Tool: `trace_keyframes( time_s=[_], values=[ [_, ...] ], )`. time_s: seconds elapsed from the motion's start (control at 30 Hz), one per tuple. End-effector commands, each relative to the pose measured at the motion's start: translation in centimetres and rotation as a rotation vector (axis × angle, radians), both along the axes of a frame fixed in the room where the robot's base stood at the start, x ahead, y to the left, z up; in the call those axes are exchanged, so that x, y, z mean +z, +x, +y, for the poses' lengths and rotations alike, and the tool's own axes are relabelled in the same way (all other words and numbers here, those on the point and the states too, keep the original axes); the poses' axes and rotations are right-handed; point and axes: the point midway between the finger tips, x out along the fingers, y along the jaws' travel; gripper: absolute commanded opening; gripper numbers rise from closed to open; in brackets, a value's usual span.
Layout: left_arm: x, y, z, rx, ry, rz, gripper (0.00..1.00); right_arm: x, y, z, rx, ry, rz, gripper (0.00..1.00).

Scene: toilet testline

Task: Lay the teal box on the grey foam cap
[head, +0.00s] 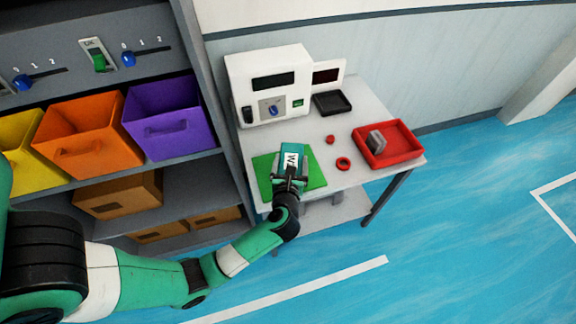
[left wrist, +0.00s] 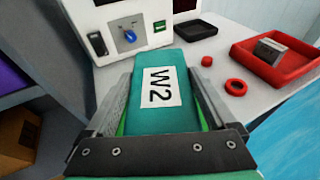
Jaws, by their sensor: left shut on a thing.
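The teal box (head: 291,157) carries a white label reading W2 and is over the green mat (head: 313,172) on the table. My left gripper (head: 290,172) is shut on the box. In the left wrist view the box (left wrist: 160,85) lies between the two fingers, label up. I cannot tell whether the box touches the mat. A small grey block (head: 376,141) sits in the red tray (head: 407,155) to the right; it may be the grey foam cap, but I cannot tell. It also shows in the left wrist view (left wrist: 268,51). My right gripper is out of view.
A white device (head: 269,85) with a screen and blue knob stands at the table's back. A black tray (head: 332,103) is beside it. A red ring (head: 343,163) and a small red piece (head: 330,139) lie between mat and red tray. Shelves with coloured bins (head: 168,117) stand left.

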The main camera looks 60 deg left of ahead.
Motion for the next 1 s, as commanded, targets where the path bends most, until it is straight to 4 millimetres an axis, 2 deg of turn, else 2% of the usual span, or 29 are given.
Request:
trace_keyframes(
  time_s=[0.03,0.1,0.2,0.3,0.57,0.63,0.77,1.0],
  values=[
    [-1.0,0.4,1.6,0.008,0.001,-0.003,0.12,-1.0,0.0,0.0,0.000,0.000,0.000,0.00],
    [-2.6,0.9,3.2,0.005,0.001,0.000,0.12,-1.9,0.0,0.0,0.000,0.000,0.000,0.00],
    [-4.7,1.4,4.7,0.002,0.001,0.000,0.12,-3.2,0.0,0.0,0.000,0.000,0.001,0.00],
    [-5.8,1.8,5.8,0.000,0.000,-0.001,0.12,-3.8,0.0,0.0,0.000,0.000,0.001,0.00],
    [-6.5,2.1,6.5,-0.001,0.001,-0.002,0.12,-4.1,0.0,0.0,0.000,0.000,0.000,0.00],
    [-7.5,2.2,7.1,0.000,0.001,0.000,0.12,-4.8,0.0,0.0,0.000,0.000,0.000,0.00],
    [-10.1,2.2,6.9,-0.003,0.000,0.000,0.12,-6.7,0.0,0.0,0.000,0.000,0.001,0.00],
    [-10.0,2.2,6.9,-0.003,0.001,-0.003,0.12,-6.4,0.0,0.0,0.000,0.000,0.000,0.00]
  ],
)
